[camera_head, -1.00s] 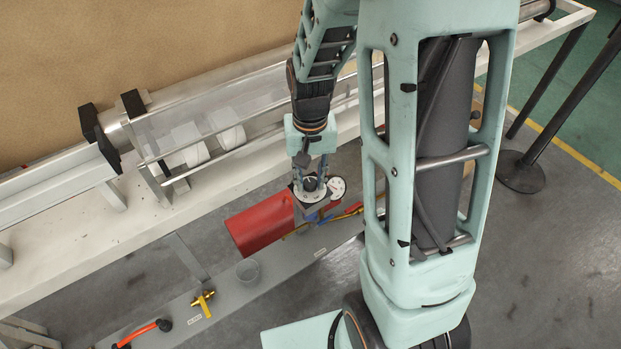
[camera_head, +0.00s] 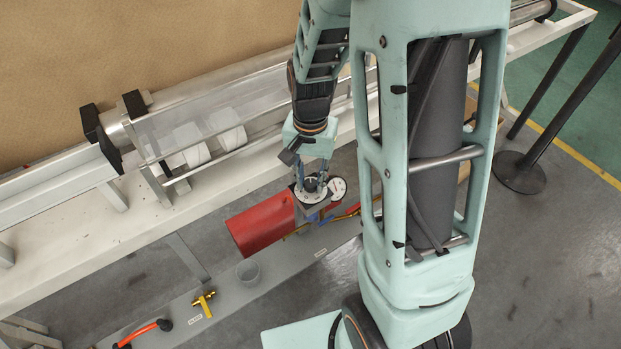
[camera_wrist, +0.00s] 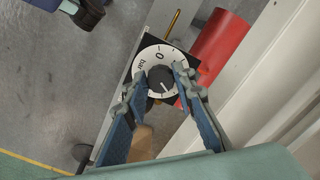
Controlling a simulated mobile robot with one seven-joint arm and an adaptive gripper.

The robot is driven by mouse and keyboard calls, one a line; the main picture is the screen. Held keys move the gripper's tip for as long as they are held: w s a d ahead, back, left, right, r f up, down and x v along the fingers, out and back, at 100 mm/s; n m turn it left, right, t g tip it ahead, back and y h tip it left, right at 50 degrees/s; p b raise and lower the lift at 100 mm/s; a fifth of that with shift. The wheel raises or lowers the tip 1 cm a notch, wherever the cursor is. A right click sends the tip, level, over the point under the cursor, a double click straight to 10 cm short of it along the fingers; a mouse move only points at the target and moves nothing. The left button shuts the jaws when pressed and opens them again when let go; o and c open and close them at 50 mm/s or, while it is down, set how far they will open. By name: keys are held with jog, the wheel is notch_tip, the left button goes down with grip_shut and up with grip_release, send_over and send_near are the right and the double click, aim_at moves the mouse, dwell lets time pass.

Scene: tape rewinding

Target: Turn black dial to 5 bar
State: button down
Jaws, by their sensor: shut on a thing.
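The black dial (camera_wrist: 160,76) sits in the middle of a white scale ring (camera_wrist: 146,87) marked with "0" and "bar". The fingers of my gripper (camera_wrist: 165,71) are shut on the dial, one on each side. The dial's pale pointer mark is too small to read against a number. In the head view, my gripper (camera_head: 312,172) reaches down onto the dial (camera_head: 311,185) and its white ring (camera_head: 301,195). A round white gauge (camera_head: 338,188) stands right beside it.
A red cylinder (camera_head: 260,225) lies beside the dial unit. A white machine frame (camera_head: 60,222) with a clear tube runs behind.

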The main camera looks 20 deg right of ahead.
aim_at(311, 184)
jog(key=c, duration=1.6)
grip_release()
notch_tip(311, 184, up, 12)
